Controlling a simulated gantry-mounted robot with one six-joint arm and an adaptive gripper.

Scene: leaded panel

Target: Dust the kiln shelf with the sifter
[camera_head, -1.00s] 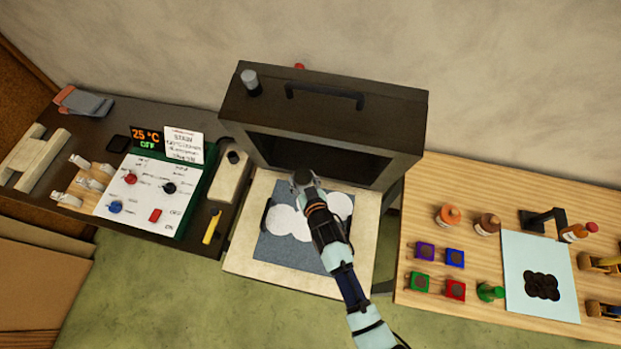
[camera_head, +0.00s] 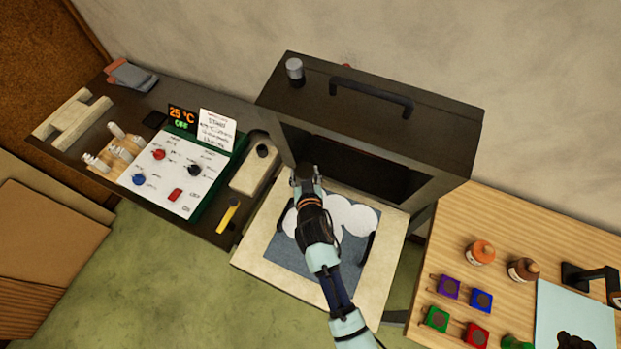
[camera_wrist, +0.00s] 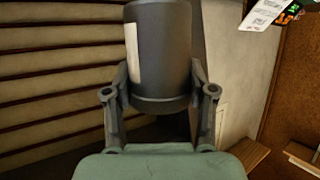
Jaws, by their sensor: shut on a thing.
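The kiln shelf (camera_head: 287,258) is a blue-grey square on a cream slab in front of the kiln. Several round white patches (camera_head: 356,218) of powder overlap across its far part, and its near part is bare blue-grey. My gripper (camera_head: 305,178) is above the shelf's far left part, by the kiln opening, and my arm hides part of the shelf. In the wrist view my gripper (camera_wrist: 160,80) is shut on the sifter (camera_wrist: 165,50), a dark grey cylinder with a pale label, held between both fingers.
The dark kiln (camera_head: 370,110) with a top handle stands open right behind the shelf. A control panel (camera_head: 175,170) reading 25 °C OFF is at left, beside a yellow-handled tool (camera_head: 229,215). A wooden table (camera_head: 495,225) with bottles and small coloured jars stands right.

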